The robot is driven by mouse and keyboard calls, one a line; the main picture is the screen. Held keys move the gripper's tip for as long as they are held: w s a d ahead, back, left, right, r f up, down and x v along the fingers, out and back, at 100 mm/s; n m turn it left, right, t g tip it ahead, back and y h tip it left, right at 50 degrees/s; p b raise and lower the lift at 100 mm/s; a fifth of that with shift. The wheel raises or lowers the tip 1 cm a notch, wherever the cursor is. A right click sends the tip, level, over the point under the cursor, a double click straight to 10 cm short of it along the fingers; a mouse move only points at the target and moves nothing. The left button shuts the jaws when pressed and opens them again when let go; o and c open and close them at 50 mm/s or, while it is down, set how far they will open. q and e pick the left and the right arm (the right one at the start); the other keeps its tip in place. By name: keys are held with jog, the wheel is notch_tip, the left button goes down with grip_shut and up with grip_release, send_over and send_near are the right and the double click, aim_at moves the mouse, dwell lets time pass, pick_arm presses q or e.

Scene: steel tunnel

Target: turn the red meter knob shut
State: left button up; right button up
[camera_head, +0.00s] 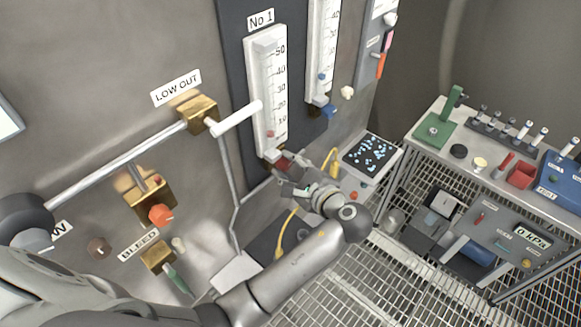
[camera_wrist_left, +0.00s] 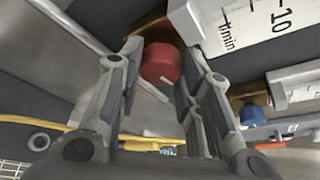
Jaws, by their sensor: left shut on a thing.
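The red meter knob (camera_head: 283,162) sits at the foot of the white meter marked No 1 (camera_head: 267,80). In the left wrist view the red knob (camera_wrist_left: 160,64) lies between the two fingers, with a pale mark on its face. My left gripper (camera_head: 284,174) reaches up to it from below and is shut on it. The gripper hides part of the knob in the head view. In the left wrist view the gripper (camera_wrist_left: 162,75) has a finger on each side of the knob. My right gripper is not in view.
A second meter (camera_head: 322,50) with a blue knob (camera_head: 328,110) is to the right. At left are brass valves, an orange knob (camera_head: 161,214) and a pipe (camera_head: 115,160). A yellow cable (camera_head: 287,232) runs below. A loaded bench (camera_head: 440,150) stands at right.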

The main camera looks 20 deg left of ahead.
pick_arm(q)
jog(key=o, duration=1)
jog(key=shift+a, duration=0.15)
jog(key=shift+o, duration=0.2)
